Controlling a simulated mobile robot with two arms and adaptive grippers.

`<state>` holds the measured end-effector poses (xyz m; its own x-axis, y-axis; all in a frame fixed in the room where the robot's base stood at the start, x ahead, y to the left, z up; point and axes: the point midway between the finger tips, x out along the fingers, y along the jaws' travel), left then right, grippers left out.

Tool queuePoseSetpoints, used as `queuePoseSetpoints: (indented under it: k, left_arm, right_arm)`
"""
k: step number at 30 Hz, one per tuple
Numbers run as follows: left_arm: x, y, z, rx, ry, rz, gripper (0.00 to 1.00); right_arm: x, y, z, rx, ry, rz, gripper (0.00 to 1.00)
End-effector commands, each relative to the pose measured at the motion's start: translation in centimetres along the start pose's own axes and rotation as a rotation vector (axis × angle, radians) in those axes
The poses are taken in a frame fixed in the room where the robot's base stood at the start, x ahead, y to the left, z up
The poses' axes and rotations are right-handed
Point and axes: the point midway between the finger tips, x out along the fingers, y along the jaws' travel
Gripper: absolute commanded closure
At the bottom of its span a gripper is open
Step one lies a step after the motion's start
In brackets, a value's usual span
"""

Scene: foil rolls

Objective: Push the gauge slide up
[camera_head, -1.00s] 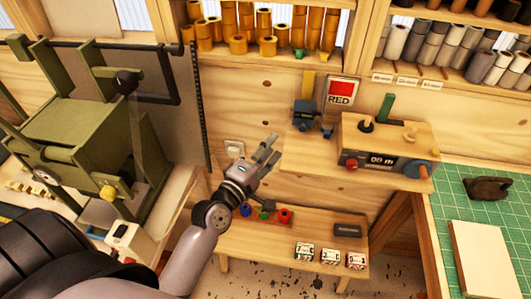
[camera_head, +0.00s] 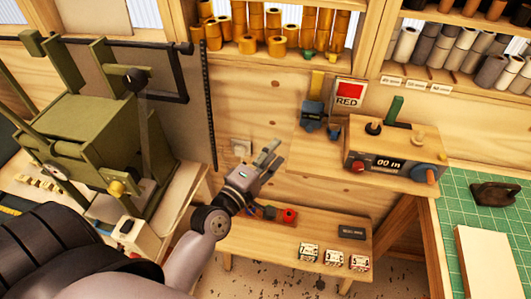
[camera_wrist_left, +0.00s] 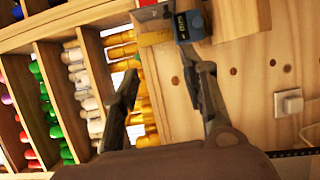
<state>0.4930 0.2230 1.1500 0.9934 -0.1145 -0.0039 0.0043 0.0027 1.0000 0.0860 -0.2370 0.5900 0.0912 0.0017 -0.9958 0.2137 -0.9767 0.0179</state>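A blue block (camera_head: 313,112) sits at the foot of a yellow upright strip (camera_head: 316,83) at the left end of the wall shelf; I take it for the gauge slide. In the left wrist view the blue block (camera_wrist_left: 187,27) shows a small display, near the top edge beyond the fingers. My left gripper (camera_head: 270,155) is in front of the wall, left of the shelf and lower than the block, apart from it. Its fingers (camera_wrist_left: 165,95) are spread with nothing between them. My right gripper is not in view.
A wooden box (camera_head: 395,155) with a display, knobs and a green lever stands on the shelf, beside a RED sign (camera_head: 349,93). A low bench (camera_head: 285,240) below holds coloured pieces and small blocks. A green press (camera_head: 85,140) stands left.

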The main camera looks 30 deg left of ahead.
Motion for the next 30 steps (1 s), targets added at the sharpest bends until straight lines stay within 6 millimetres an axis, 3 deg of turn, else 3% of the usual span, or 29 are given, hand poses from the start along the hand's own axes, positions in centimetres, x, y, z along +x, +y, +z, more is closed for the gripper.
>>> queuePoseSetpoints:
  k: [5,18,24,30]
  left_arm:
    - [-1.8,-0.1,0.0,0.002,-0.001,-0.003,0.6]
    - [-9.6,-0.1,0.1,0.001,-0.004,-0.005,0.6]
    - [-11.4,-0.1,0.0,0.001,-0.002,-0.003,0.6]
    - [-11.9,0.0,0.0,-0.001,-0.001,0.0,0.6]
  right_arm:
    - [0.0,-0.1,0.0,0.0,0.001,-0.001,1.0]
    - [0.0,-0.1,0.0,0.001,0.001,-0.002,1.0]
    - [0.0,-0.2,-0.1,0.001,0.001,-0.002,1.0]
    - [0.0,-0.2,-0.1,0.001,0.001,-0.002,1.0]
